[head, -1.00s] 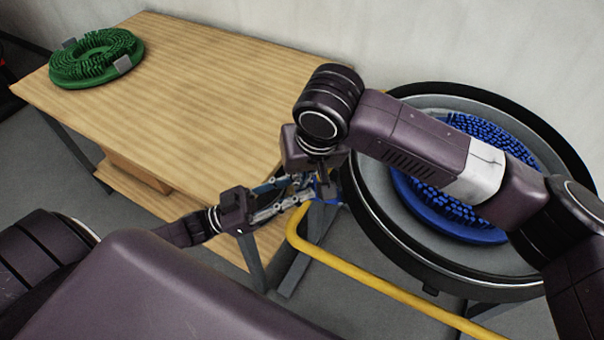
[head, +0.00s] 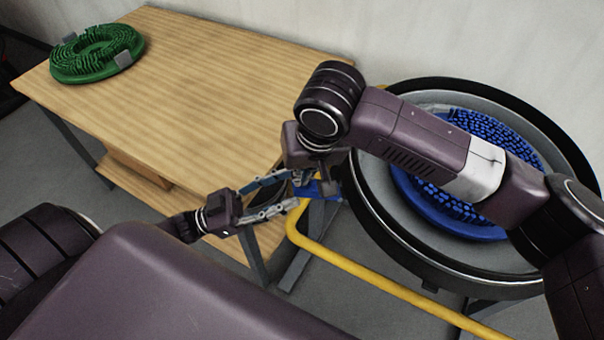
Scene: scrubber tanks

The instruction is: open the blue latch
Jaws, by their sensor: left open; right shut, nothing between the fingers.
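The blue latch (head: 326,189) shows as a small blue piece at the left rim of the round tank (head: 372,232), partly hidden by my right gripper. My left gripper (head: 296,190) comes in from the left with its fingers spread. Its tips are just left of the latch, with nothing visible between them; I cannot tell whether they touch it. My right gripper (head: 325,176) is shut and points down right above the latch. Its fingertips are mostly hidden, and contact with the latch is unclear.
A blue bristled brush (head: 450,215) lies inside the tank, partly behind my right arm. A yellow bar (head: 390,287) runs along the tank's front. A wooden table (head: 200,100) at left holds a green brush (head: 97,52); its middle is clear.

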